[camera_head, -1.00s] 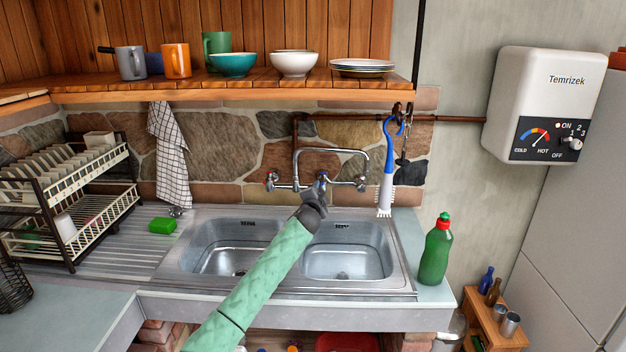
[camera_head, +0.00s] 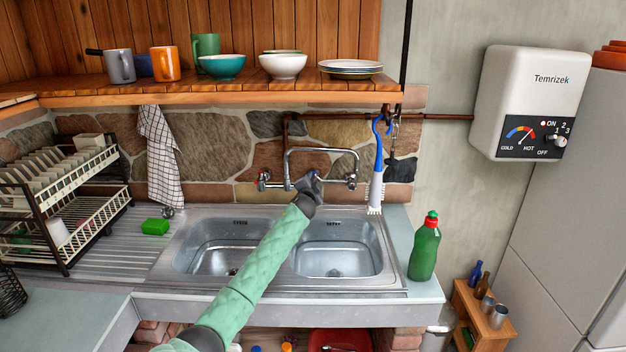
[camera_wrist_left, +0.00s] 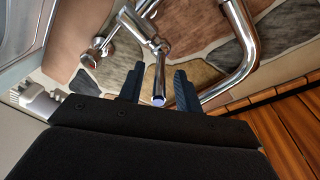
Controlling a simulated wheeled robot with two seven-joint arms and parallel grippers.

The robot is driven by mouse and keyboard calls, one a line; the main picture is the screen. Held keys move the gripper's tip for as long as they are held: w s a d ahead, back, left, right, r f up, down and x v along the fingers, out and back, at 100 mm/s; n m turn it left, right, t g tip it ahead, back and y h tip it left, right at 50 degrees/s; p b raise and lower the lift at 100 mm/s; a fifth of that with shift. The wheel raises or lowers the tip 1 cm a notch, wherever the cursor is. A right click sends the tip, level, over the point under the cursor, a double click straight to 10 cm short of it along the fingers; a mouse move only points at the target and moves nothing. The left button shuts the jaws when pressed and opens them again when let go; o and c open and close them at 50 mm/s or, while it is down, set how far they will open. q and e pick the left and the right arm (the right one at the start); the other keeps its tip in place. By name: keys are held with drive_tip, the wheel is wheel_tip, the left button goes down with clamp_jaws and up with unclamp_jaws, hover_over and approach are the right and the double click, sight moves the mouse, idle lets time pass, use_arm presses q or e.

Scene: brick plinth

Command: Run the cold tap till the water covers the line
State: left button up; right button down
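A chrome wall tap (camera_head: 321,151) with an arched spout stands over a steel double sink (camera_head: 276,283). One handle (camera_head: 264,180) is on its left and another (camera_head: 351,182) on its right. My left gripper (camera_head: 312,178) reaches up in front of the tap, between the handles. In the left wrist view its two dark fingers (camera_wrist_left: 159,88) are open. A chrome stub with a pale blue end (camera_wrist_left: 158,80), part of the tap, shows between them; contact cannot be told. I see no water stream. No line can be made out in the basins. My right gripper is out of view.
A brush (camera_head: 376,185) hangs right of the tap. A green bottle (camera_head: 424,250) stands on the right counter. A dish rack (camera_head: 62,200), a checked towel (camera_head: 162,160) and a green sponge (camera_head: 155,226) are left. A shelf (camera_head: 220,98) overhangs; a white heater (camera_head: 527,100) hangs right.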

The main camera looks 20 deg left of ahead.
use_arm(q)
drive_tip(key=shift+w, duration=0.4)
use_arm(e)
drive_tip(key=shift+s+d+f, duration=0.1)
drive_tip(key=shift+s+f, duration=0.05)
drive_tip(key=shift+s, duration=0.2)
use_arm(q)
clamp_jaws()
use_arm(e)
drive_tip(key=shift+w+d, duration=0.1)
use_arm(q)
drive_tip(key=shift+f, duration=0.1)
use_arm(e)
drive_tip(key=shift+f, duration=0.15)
